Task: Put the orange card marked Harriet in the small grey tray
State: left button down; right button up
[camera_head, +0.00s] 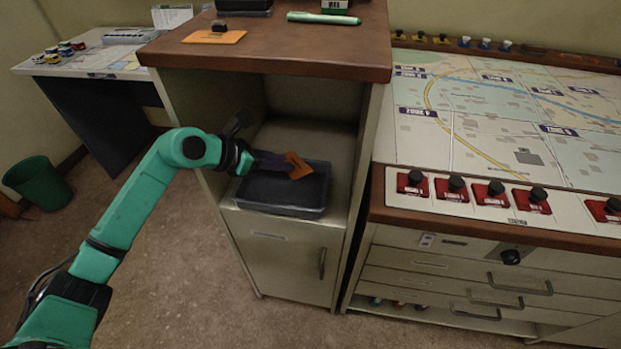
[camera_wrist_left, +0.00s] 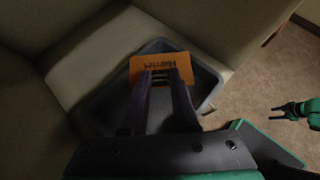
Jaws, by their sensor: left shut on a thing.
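The orange card (camera_head: 299,166) is held at one edge by my left gripper (camera_head: 285,163). In the left wrist view the card (camera_wrist_left: 160,65) reads Harriet, and the shut fingers of my left gripper (camera_wrist_left: 158,78) pinch its near edge. The card is above the small dark grey tray (camera_head: 282,210), which stands in the cabinet's open compartment. The tray's rim (camera_wrist_left: 207,76) shows around the card in the wrist view. My right gripper (camera_wrist_left: 284,112) shows small at the right of the wrist view, empty with its fingers apart.
The compartment's side walls (camera_head: 365,140) and brown top (camera_head: 290,58) enclose the tray. Another orange card (camera_head: 205,38) with a black clip lies on top, near a green marker (camera_head: 323,18). The map console (camera_head: 480,125) with red-based switches stands at right.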

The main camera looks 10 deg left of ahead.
pick_arm(q)
jog(key=shift+w+d+f, duration=0.3)
jog(key=shift+w+d, duration=0.05)
jog(key=shift+d, duration=0.1)
jog(key=shift+f, duration=0.85)
jog(key=f, duration=0.3)
jog(key=s+a+f, duration=0.1)
jog(key=shift+f, duration=0.4)
jog(key=f, duration=0.2)
jog(key=shift+w+d+f, duration=0.15)
jog(key=shift+d+f, duration=0.05)
jog(key=shift+f, duration=0.1)
jog(key=shift+a+f, duration=0.1)
jog(key=c, duration=0.7)
grip_release()
pick_arm(e)
jog(key=shift+s+a+r, duration=0.15)
jog(key=shift+a+r, duration=0.05)
jog(key=shift+a, duration=0.05)
